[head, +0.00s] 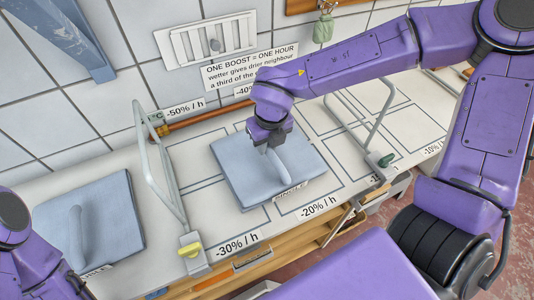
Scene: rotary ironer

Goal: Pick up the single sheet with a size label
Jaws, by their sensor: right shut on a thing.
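My left gripper is out of the picture.
The worktop (180,155) has outlined zones with percentage labels. A grey metal frame with a yellow clamp (190,248) stands left of the middle sheet; another frame (385,158) stands to its right. A tiled wall with a notice (250,68) is behind.

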